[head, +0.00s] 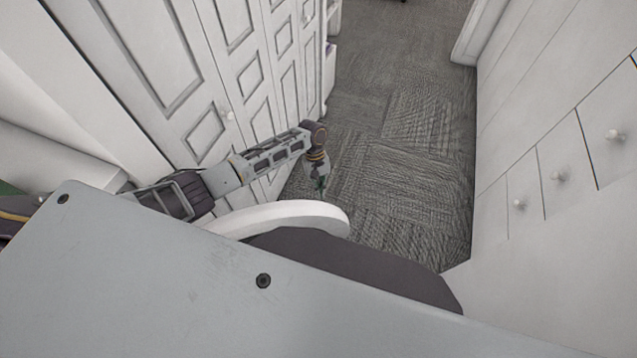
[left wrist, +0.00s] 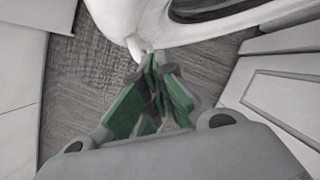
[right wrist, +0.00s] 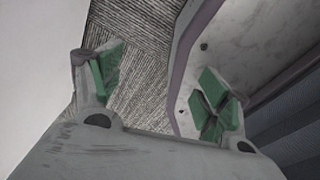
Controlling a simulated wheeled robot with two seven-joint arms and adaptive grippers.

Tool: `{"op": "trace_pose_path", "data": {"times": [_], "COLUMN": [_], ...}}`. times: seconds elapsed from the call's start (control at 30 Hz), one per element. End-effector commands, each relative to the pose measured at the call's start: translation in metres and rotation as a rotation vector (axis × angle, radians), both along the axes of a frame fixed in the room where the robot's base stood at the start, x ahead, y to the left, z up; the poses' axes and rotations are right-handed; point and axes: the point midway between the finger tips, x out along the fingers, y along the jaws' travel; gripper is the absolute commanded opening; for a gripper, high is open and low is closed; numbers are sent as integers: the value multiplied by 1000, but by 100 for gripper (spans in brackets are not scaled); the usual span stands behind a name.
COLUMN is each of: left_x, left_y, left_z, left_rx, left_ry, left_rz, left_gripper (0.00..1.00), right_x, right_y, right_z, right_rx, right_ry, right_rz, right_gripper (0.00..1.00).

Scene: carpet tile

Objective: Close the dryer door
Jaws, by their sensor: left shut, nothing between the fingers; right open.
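The dryer door shows in the head view as a white curved rim (head: 325,216), partly hidden behind my own body. In the left wrist view it is a white rounded door (left wrist: 150,20) with a dark window at the top. My left gripper (head: 321,186) reaches in from the left, just beyond the rim, with fingers pointing down. In the left wrist view its green fingertips (left wrist: 155,62) are shut and empty at the door's lower edge; I cannot tell whether they touch it. The dryer body is hidden. My right gripper (right wrist: 162,85) is open and empty, seen only in the right wrist view.
White panelled cupboard doors (head: 245,70) line the left, close to my left arm. White drawers with round knobs (head: 558,176) line the right. Grey carpet (head: 410,150) runs clear between them. A plain white surface (right wrist: 40,60) stands left of my right gripper.

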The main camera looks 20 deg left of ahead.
Motion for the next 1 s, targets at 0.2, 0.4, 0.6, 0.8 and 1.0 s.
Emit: {"op": "trace_pose_path", "data": {"times": [0.2, 0.4, 0.6, 0.8, 1.0], "left_x": [-16, -29, -34, -34, -34], "left_y": [-10, -19, -23, -23, -23], "left_z": [-1, -1, -1, -1, -1], "left_rx": [1, 0, -1, 1, 0], "left_ry": [2, 0, 1, 1, 1], "left_rz": [-2, -2, 0, 0, 0], "left_gripper": [0, 0, 0, 0, 0], "right_x": [1, 1, 0, -1, -3], "right_y": [-6, -4, 7, 15, 10], "right_z": [5, 9, 9, 8, 9], "right_rx": [-6, -4, 8, 15, 11], "right_ry": [-1, -1, 1, 2, 5], "right_rz": [1, 2, -1, -1, 0], "right_gripper": [76, 76, 76, 76, 76]}}
